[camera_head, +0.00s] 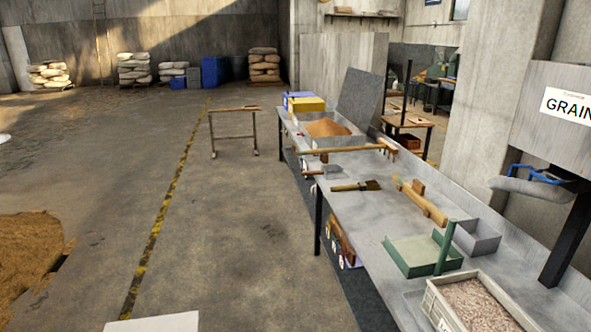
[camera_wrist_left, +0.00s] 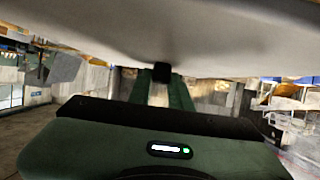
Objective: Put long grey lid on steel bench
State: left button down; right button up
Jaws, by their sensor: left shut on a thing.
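In the left wrist view a broad, smooth pale grey panel (camera_wrist_left: 225,35), which looks like the long grey lid, fills the top of the picture. My left gripper (camera_wrist_left: 161,75) is shut on its near edge; the contact itself is mostly hidden. In the head view neither gripper shows. A flat whitish shape (camera_head: 152,323) shows at the bottom edge there; I cannot tell whether it is the lid. The long steel bench (camera_head: 380,222) runs along the right side.
On the bench are a grain tray (camera_head: 472,305), a green tray (camera_head: 420,262), a brush (camera_head: 357,186), a wooden-handled tool (camera_head: 425,203) and a tray of orange grain (camera_head: 328,128) by an upright grey panel (camera_head: 361,97). A small trestle (camera_head: 233,125) stands left. The floor between is clear.

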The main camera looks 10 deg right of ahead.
aim_at(385, 216)
jog(key=i+z, duration=0.1)
jog(key=i, duration=1.85)
jog(key=i+z, duration=0.4)
jog(key=i+j+z, duration=0.4)
jog(key=i, duration=0.2)
jog(key=i+z, duration=0.2)
jog(key=z, duration=0.2)
jog(key=i+l+z, duration=0.1)
jog(key=z, duration=0.3)
jog(key=i+j+z, duration=0.1)
jog(key=i+z, duration=0.15)
jog(key=z, duration=0.15)
jog(key=i+z, duration=0.2)
jog(key=z, duration=0.2)
jog(key=k+j, duration=0.05)
